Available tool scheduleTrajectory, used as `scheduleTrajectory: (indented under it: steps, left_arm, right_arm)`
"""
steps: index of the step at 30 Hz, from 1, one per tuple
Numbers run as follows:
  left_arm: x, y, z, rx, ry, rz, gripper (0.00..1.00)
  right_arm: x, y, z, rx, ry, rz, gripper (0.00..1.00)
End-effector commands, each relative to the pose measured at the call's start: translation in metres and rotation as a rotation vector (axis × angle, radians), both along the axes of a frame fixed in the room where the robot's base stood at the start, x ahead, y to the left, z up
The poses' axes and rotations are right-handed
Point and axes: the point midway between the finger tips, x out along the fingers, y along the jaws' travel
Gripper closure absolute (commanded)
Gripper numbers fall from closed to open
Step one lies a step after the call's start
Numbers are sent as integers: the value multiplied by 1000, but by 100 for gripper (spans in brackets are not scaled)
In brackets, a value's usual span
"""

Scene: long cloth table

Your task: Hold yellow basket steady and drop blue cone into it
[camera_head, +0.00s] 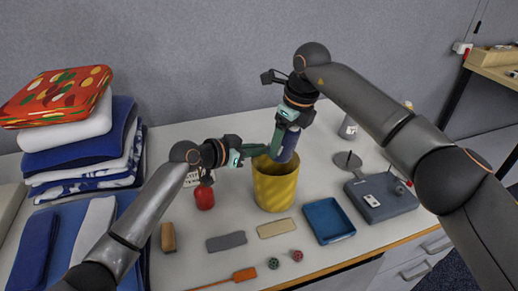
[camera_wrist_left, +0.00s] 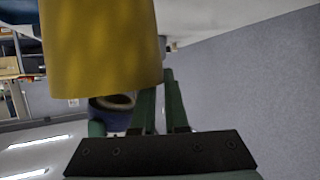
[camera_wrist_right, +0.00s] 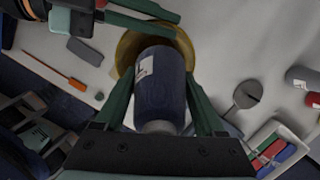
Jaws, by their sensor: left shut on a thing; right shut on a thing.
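The yellow basket (camera_head: 275,188) stands upright on the table; it fills the upper left of the left wrist view (camera_wrist_left: 100,45). My left gripper (camera_head: 258,150) is shut on its rim at the left side. My right gripper (camera_head: 282,136) is shut on the dark blue cone (camera_head: 288,150), which looks like a rounded cylinder with a white label. The cone hangs over the basket's mouth, its lower end at or just inside the rim. In the right wrist view the cone (camera_wrist_right: 160,90) sits between the fingers, over the basket's opening (camera_wrist_right: 127,50), and hides most of the inside.
A red apple-like thing (camera_head: 204,197) stands left of the basket. A blue tray (camera_head: 328,221) and a grey-blue box (camera_head: 382,199) are at the right. Small blocks and an orange-handled tool (camera_head: 243,274) lie in front. Folded cloths (camera_head: 80,145) are stacked at the left.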

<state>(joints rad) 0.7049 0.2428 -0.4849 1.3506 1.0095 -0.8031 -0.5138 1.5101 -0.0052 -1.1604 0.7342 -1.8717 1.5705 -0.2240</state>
Motion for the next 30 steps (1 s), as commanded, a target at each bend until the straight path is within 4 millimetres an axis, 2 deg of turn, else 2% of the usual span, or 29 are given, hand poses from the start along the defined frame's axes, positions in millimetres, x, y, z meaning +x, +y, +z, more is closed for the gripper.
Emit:
scheduleTrajectory:
  steps: [1,12,23,24,30]
  left_arm:
    - [-1,0,-5,5,8,-1,100]
    - [-1,0,-5,5,9,-2,100]
    - [-1,0,-5,6,10,-2,100]
    - [-1,0,-6,6,10,-2,100]
    - [-1,0,-6,7,10,-2,100]
  right_arm:
    - [0,0,-4,0,0,0,96]
    - [0,0,-29,0,1,0,96]
    - [0,0,-33,1,-1,0,96]
    - [0,0,-33,1,-1,0,28]
    - [0,0,-34,1,-1,0,5]
